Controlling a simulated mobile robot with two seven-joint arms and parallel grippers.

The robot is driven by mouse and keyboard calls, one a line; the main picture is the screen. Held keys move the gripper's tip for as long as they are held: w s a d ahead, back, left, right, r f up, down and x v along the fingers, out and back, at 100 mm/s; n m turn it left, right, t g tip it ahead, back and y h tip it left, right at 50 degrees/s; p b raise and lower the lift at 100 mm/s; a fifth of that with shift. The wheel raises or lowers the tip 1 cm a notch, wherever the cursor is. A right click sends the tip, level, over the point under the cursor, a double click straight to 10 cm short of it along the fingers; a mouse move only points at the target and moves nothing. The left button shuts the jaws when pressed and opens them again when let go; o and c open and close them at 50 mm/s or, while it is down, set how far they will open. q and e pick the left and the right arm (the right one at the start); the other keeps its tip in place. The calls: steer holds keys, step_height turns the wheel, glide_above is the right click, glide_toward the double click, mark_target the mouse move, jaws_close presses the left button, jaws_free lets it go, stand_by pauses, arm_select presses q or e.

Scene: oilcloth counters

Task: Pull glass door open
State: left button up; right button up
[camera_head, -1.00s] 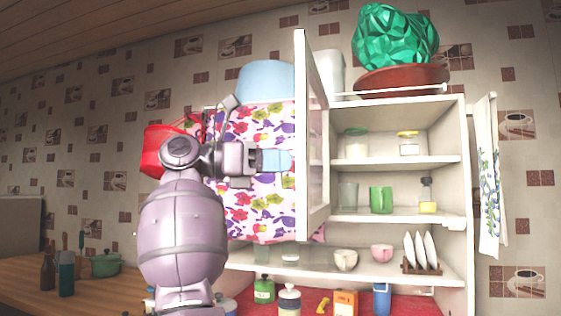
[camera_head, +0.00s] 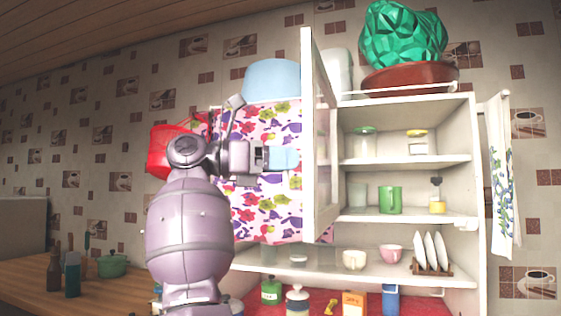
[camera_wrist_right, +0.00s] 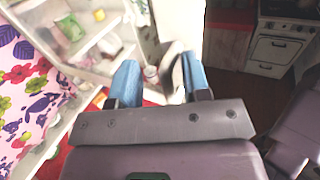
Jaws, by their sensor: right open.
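The glass door (camera_head: 308,130) of the white wall cabinet stands swung outward, its white frame seen nearly edge-on in the head view. Its glass pane (camera_head: 324,120) shows as a narrow strip. My right gripper (camera_head: 285,159) is to the left of the door, with its blue fingertips close to the frame edge. In the head view I cannot tell whether they touch it. In the right wrist view my right gripper (camera_wrist_right: 160,82) is open, its two blue fingers apart with nothing clearly held between them. My left gripper is not in view.
Open shelves hold jars, a green mug (camera_head: 390,199), bowls and a plate rack (camera_head: 431,268). A red bowl (camera_head: 408,78) with a green faceted object (camera_head: 402,33) sits on top. Flowered oilcloth (camera_head: 262,215) lies behind my arm. Bottles stand on the red counter (camera_head: 330,298).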

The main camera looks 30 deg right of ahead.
steer(key=shift+w+a+f, duration=0.1)
steer(key=shift+a+f, duration=0.05)
steer(key=shift+f, duration=0.05)
stand_by(0.4)
steer(key=b+v, duration=0.1)
steer(key=v, duration=0.9)
steer(key=shift+a, duration=0.4)
steer(key=shift+w+r, duration=0.1)
steer(key=shift+r, duration=0.05)
